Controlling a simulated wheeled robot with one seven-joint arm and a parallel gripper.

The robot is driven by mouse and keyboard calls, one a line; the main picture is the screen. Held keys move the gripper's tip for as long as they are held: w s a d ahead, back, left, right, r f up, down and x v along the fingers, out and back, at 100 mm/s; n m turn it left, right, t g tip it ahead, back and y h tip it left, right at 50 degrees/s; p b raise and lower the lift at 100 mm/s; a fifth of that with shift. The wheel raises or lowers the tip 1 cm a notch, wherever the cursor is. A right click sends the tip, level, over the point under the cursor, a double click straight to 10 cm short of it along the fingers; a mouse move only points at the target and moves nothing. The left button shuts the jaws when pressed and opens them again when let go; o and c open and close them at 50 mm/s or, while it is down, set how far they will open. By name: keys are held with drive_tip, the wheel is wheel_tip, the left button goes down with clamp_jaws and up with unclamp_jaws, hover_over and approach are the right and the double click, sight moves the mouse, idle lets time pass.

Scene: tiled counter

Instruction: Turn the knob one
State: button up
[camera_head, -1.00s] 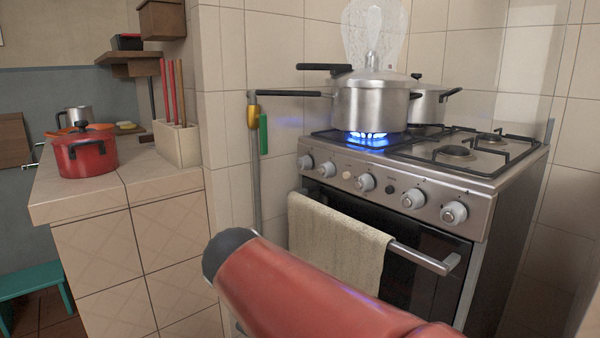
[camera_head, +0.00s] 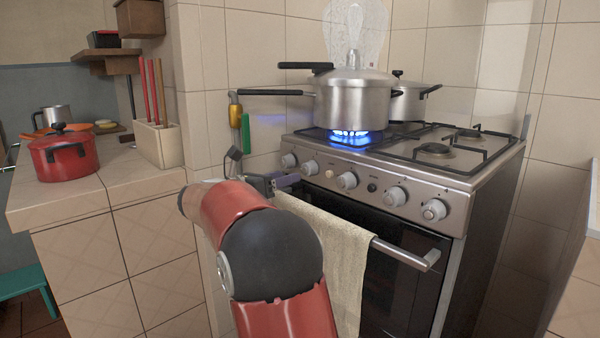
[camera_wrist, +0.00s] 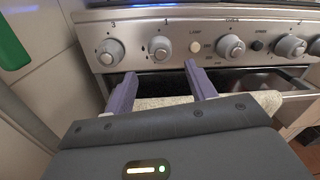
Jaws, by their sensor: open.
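The stove's front panel (camera_head: 372,188) carries a row of round grey knobs. In the wrist view, the leftmost knob (camera_wrist: 110,51) has a small mark like a 3 above it. The second knob (camera_wrist: 161,50) has a small mark that may be a 1. A third knob (camera_wrist: 231,46) is right of the lamp button. My gripper (camera_wrist: 161,69) is open and empty, its purple fingers spread just below the second knob, apart from it. In the head view, my gripper (camera_head: 284,182) is just in front of the panel's left end.
A cream towel (camera_head: 340,262) hangs on the oven handle (camera_head: 405,253), below my fingers. A pressure cooker (camera_head: 352,100) stands over a lit blue burner (camera_head: 355,137), with another pot (camera_head: 408,103) behind. A tiled counter (camera_head: 60,207) with a red pot (camera_head: 63,157) is left.

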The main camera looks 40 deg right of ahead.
sight(304, 172)
drive_tip(key=d, duration=0.6)
drive_tip(key=shift+d, duration=0.25)
drive_tip(key=c, duration=1)
